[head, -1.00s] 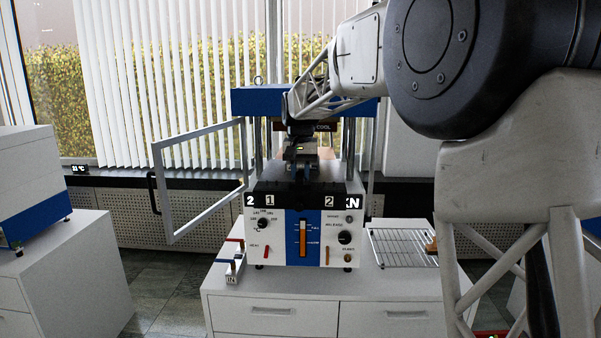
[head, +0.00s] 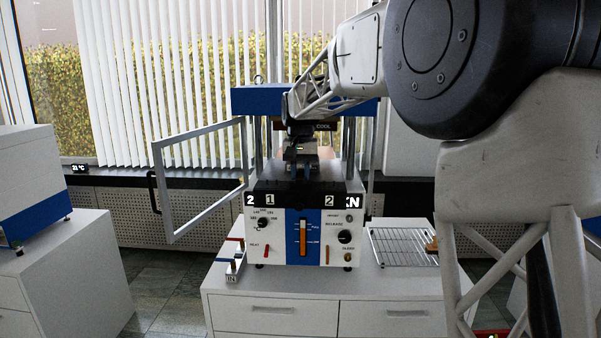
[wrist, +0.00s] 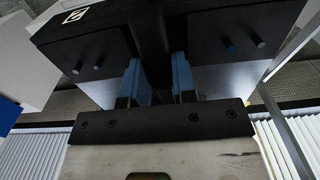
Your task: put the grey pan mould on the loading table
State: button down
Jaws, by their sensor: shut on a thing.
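In the head view my gripper (head: 301,157) is at the middle of the press (head: 305,232), between its columns and below the blue top beam. In the wrist view its two blue fingers (wrist: 158,80) stand on either side of a dark bar (wrist: 155,45) and are shut on it. This bar seems to belong to the grey pan mould; the mould's body is hard to tell apart from the dark parts around it. I cannot pick out a loading table with certainty.
The press's framed guard door (head: 205,180) stands open on the left. A wire rack (head: 402,247) with a brown-handled item lies on the white bench (head: 325,287) to the right. My arm covers the right side.

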jog(key=shift+f, duration=0.35)
dwell(0.4)
jog(key=c, duration=0.8)
grip_release()
jog(key=shift+c, duration=0.2)
jog(key=shift+r, duration=3.9)
